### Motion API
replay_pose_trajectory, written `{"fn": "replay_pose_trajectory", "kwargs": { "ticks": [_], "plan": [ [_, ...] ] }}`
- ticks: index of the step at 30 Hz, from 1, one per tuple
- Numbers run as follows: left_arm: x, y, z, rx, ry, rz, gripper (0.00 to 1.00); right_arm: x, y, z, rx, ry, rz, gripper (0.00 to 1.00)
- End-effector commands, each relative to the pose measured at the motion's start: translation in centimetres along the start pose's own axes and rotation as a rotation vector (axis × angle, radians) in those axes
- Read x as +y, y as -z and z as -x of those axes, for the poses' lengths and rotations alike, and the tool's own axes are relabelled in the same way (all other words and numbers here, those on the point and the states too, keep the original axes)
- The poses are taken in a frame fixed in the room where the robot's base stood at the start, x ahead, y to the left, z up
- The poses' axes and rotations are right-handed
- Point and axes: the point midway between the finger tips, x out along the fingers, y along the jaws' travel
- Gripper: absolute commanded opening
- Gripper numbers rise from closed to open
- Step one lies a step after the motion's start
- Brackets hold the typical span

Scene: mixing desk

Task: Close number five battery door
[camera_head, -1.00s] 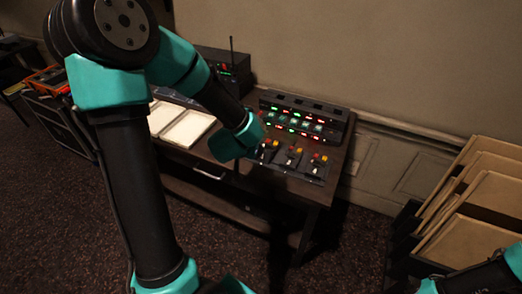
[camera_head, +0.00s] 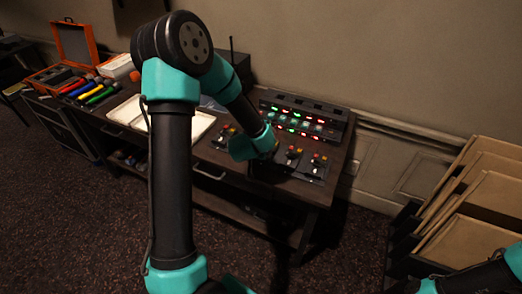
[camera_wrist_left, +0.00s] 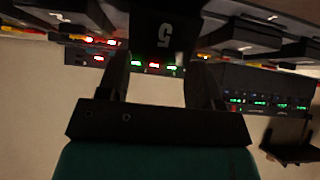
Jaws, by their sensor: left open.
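A dark panel marked with a white "5" (camera_wrist_left: 165,38), inverted in the left wrist view, shows between and beyond the fingers of my left gripper (camera_wrist_left: 158,78). The gripper is open, with one finger on each side of the panel in the picture; I cannot tell whether they touch it. I cannot tell whether this door is open or shut. In the head view my left gripper (camera_head: 270,150) is over the row of small devices at the desk's front, and the wrist hides the device under it. My right arm shows only at the lower right corner, its gripper out of view.
A rack unit with red and green lights (camera_head: 305,122) stands behind the devices. Two devices with coloured knobs (camera_head: 315,166) sit right of my left wrist. An open orange case (camera_head: 74,42) and several coloured markers (camera_head: 88,90) lie at left. Panels in a rack (camera_head: 470,195) stand at right.

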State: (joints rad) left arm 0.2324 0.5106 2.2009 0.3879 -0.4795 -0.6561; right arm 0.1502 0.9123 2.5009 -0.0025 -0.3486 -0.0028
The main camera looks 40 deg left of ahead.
Motion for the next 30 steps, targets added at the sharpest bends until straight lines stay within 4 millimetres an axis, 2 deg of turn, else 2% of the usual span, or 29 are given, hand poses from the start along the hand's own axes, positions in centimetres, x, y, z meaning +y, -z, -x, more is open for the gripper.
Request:
{"fn": "replay_pose_trajectory", "kwargs": {
  "ticks": [7,22,30],
  "plan": [
    [-0.01,0.01,-0.02,0.0,0.0,0.0,0.6,0.0,0.0,0.0,0.0,0.0,0.0,0.48],
    [-0.01,0.01,0.0,0.0,0.0,0.0,0.12,0.0,0.0,0.0,0.0,0.0,0.0,0.48],
    [-0.2,-0.01,-0.07,-0.014,0.008,-0.001,0.09,0.0,0.0,0.0,0.0,0.0,0.0,0.48]
  ]
}}
